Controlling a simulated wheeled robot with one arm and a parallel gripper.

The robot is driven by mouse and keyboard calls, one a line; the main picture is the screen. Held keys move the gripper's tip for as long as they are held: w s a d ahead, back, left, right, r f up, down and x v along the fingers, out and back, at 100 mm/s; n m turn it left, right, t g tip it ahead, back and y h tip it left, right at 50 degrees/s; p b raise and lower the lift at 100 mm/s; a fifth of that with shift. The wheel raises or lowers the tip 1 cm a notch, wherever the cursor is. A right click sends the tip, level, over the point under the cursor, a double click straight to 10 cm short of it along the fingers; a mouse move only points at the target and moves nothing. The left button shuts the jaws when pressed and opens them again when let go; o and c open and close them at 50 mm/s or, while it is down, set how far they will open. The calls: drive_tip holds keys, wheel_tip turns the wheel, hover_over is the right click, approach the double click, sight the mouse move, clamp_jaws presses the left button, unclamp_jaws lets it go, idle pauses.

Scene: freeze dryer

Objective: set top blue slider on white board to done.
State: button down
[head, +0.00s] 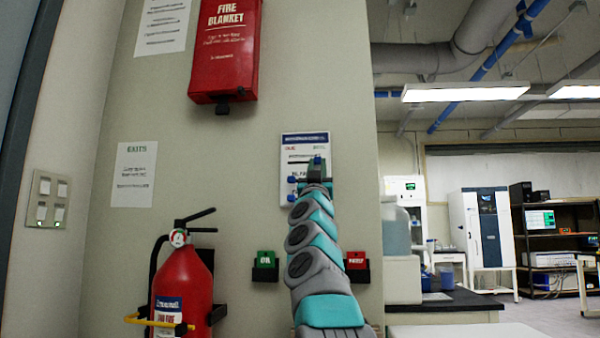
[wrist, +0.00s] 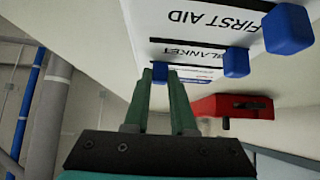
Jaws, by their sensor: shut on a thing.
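The white board (head: 298,143) hangs on the wall in the head view, with a red word at its upper left. Two lower blue sliders (head: 291,189) show at its left side. My gripper (head: 317,163) is in front of the board, to the right of and above those two. In the wrist view the board (wrist: 190,22) is seen at a steep angle. My gripper (wrist: 161,80) is shut on the top blue slider (wrist: 160,70). The middle slider (wrist: 236,62) and the bottom slider (wrist: 288,28) show apart from the fingers. In the head view my gripper hides the held slider.
A red fire blanket box (head: 224,50) is above left of the board; it shows in the wrist view (wrist: 205,105). A fire extinguisher (head: 182,290) stands lower left. Green (head: 265,262) and red (head: 356,260) tags sit in wall holders beside my arm. A lab lies to the right.

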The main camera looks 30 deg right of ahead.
drive_tip(key=shift+s+d, duration=0.15)
drive_tip(key=c, duration=0.7)
unclamp_jaws()
drive_tip(key=shift+f, duration=0.1)
drive_tip(key=b+v, duration=0.6)
drive_tip(key=v, duration=0.1)
drive_tip(key=shift+s+f, duration=0.2)
drive_tip(key=shift+s, duration=0.05)
